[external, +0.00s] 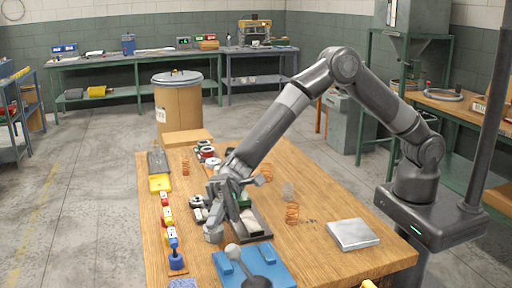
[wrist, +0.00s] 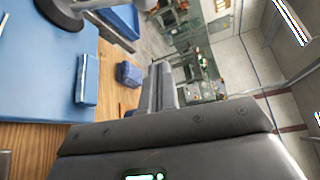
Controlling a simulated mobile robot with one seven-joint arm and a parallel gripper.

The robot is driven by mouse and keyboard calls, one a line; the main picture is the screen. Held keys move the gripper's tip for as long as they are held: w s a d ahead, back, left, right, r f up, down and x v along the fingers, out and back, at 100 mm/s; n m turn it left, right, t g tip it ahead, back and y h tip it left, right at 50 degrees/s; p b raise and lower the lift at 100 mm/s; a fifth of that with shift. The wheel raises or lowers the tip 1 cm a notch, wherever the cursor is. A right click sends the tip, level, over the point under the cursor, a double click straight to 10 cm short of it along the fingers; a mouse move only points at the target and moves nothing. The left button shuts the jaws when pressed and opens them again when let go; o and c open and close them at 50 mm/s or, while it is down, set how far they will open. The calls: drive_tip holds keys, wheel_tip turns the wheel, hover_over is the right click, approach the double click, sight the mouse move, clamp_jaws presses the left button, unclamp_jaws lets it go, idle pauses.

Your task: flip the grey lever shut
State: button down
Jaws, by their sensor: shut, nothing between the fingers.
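The grey lever (external: 234,252) has a round ball knob and stands tilted on a blue base plate (external: 283,272) at the near edge of the table. In the wrist view, part of the grey lever (wrist: 63,12) shows at the top left, cut off by the frame, above the blue plate (wrist: 35,70). My gripper (external: 213,235) points down just left of and behind the knob, with a small gap between them in the picture. My gripper (wrist: 162,78) also shows in the wrist view, fingers together and empty. Contact with the lever is not visible.
A silver box (external: 352,235) and a copper spring (external: 292,214) lie to the right on the wooden table (external: 325,257). A row of coloured parts, including a blue one (external: 174,240), runs along the left edge. A dark fixture lies under my forearm.

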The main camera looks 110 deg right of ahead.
drive_tip(key=a, duration=0.9)
drive_tip(key=shift+w, duration=0.4)
drive_tip(key=shift+s+r+n, duration=0.1)
drive_tip(key=shift+s+n, duration=0.15)
drive_tip(key=shift+n, duration=0.05)
drive_tip(key=shift+s, duration=0.15)
drive_tip(key=s+n+t+y, duration=0.1)
drive_tip(key=s+n+y, duration=0.2)
drive_tip(key=s+n, duration=0.3)
drive_tip(key=shift+s+r+y, duration=0.3)
drive_tip(key=shift+s+r, duration=0.15)
drive_tip(key=shift+s, duration=1.25)
